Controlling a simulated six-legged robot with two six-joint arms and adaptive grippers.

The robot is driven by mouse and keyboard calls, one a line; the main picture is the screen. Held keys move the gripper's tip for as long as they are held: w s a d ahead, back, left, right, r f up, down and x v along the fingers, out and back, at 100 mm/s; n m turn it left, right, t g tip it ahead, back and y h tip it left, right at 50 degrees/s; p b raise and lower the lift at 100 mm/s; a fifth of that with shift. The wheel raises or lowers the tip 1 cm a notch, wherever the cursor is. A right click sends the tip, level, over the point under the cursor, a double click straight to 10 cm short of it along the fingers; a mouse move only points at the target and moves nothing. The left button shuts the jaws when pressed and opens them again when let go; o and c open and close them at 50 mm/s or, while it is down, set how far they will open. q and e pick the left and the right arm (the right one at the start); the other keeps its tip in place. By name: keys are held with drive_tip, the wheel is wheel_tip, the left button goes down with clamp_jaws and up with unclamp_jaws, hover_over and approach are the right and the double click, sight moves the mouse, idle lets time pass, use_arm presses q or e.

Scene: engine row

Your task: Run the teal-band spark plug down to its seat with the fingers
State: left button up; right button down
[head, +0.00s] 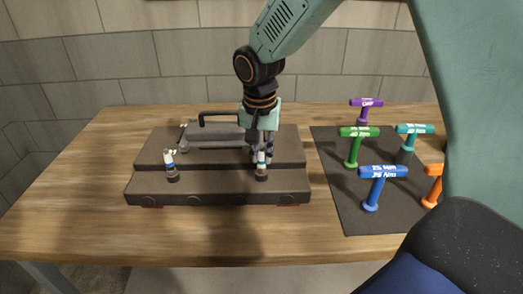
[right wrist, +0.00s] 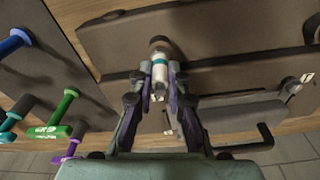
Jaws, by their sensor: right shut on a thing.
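The teal-band spark plug (right wrist: 159,68) is white with a teal ring and stands in a socket of the dark engine block (head: 225,187). It also shows in the head view (head: 261,170), at the right end of the block's front step. My right gripper (head: 264,152) comes down from above, and its two fingers are shut around the plug's white upper part. How far the plug sits in its hole cannot be told. My left gripper is not in view.
Another plug (head: 171,165) stands at the left of the front step. A grey part with a black handle (head: 218,116) lies behind. At right, a dark mat (head: 350,212) holds several T-handle tools, including blue (head: 376,185) and green (head: 355,148) ones. Wooden table left of the block is clear.

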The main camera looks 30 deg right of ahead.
drive_tip(key=m, duration=0.5)
drive_tip(key=shift+g, duration=0.3)
drive_tip(key=m+p, duration=0.1)
drive_tip(key=m, duration=0.4)
drive_tip(key=shift+g, duration=0.3)
drive_tip(key=c, duration=1.2)
unclamp_jaws()
